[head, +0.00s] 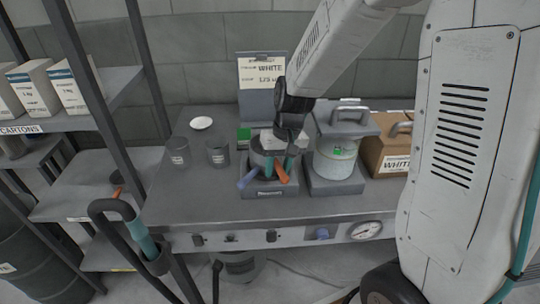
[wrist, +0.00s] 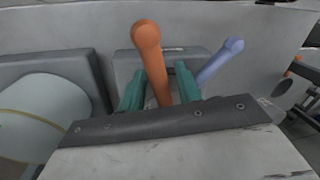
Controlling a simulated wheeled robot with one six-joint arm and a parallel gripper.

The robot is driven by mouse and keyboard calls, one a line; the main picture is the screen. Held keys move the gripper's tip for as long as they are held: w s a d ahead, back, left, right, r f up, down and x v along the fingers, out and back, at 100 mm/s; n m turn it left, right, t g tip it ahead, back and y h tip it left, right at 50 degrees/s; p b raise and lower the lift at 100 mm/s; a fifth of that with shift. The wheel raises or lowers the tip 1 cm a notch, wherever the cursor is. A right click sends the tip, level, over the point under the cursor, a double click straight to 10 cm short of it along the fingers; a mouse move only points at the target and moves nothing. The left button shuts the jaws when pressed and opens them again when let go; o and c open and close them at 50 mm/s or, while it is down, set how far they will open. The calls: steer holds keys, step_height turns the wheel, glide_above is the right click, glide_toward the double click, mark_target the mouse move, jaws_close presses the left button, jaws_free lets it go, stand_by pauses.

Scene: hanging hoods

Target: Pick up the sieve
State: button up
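An orange handle (wrist: 152,60) and a blue-violet handle (wrist: 220,62) stick out of a dark round holder (head: 262,160) on the bench. Their working ends are hidden, so I cannot tell which one belongs to the sieve. In the head view, the orange handle (head: 282,175) leans right and the blue-violet handle (head: 247,180) leans left. My gripper (wrist: 158,75) has teal fingers, one on each side of the orange handle, with narrow gaps between. It also shows in the head view (head: 280,165), low over the holder. The blue-violet handle lies outside the fingers.
A pale round container (head: 335,163) under a grey press with a handle stands right of the holder. A cardboard box (head: 388,155) is beyond it. The bench front-left is clear. A shelf post rises at the left.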

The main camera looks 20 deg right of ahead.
jaws_close()
steer(key=shift+r, duration=0.15)
